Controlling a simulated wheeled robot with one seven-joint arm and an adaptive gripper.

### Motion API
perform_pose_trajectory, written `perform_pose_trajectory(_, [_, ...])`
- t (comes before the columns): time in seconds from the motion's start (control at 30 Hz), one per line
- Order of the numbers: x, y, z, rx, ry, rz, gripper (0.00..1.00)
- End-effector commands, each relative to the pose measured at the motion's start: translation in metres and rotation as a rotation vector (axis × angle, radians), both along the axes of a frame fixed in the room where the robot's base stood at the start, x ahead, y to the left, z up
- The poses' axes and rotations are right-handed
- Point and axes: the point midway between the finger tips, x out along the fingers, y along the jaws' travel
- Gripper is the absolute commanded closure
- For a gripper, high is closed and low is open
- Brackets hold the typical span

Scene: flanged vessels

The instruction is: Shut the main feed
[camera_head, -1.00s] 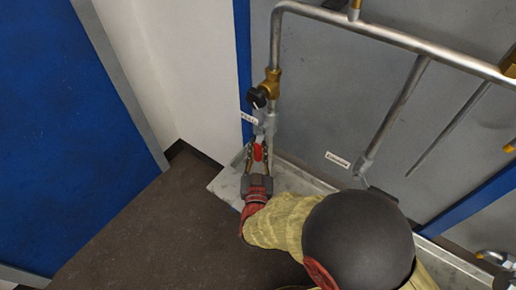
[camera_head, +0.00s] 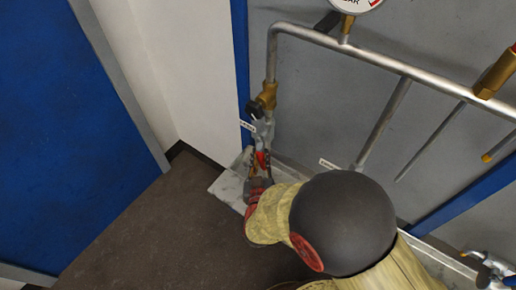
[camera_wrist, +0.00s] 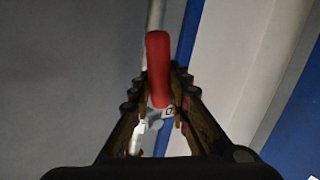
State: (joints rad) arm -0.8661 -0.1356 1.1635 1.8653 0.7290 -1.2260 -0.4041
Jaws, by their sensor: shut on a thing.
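A red valve handle (camera_wrist: 158,70) stands between the fingers of my gripper (camera_wrist: 158,108) in the wrist view. The fingers are shut on it from both sides. In the head view my gripper (camera_head: 262,166) is at the lower end of the left vertical pipe, and a little of the red handle (camera_head: 263,158) shows between its fingers. A brass valve with a black knob (camera_head: 266,98) sits higher on the same pipe. A small white label (camera_head: 247,127) hangs left of the pipe; its text is too small to read. My arm hides part of the tray below.
A grey horizontal pipe (camera_head: 385,58) runs along the top, with a pressure gauge (camera_head: 357,4) on it. Another pipe (camera_head: 383,125) drops down at the middle. A white wall (camera_head: 200,85) and a blue panel (camera_head: 65,130) stand left. The dark floor (camera_head: 150,225) is clear.

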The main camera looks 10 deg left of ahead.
Motion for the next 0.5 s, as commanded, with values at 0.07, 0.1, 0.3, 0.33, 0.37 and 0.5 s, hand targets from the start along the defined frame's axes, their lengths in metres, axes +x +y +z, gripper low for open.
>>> perform_pose_trajectory(0.07, [-0.002,-0.005,0.01,-0.064,0.029,-0.001,1.0])
perform_pose_trajectory(0.1, [-0.003,-0.006,0.011,-0.096,0.042,-0.001,1.0])
perform_pose_trajectory(0.3, [-0.007,-0.015,0.016,-0.253,0.107,0.0,1.0])
perform_pose_trajectory(0.33, [-0.007,-0.017,0.017,-0.276,0.115,0.001,1.0])
perform_pose_trajectory(0.37, [-0.008,-0.018,0.018,-0.299,0.125,0.0,1.0])
perform_pose_trajectory(0.5, [-0.01,-0.024,0.023,-0.404,0.168,0.0,1.0])
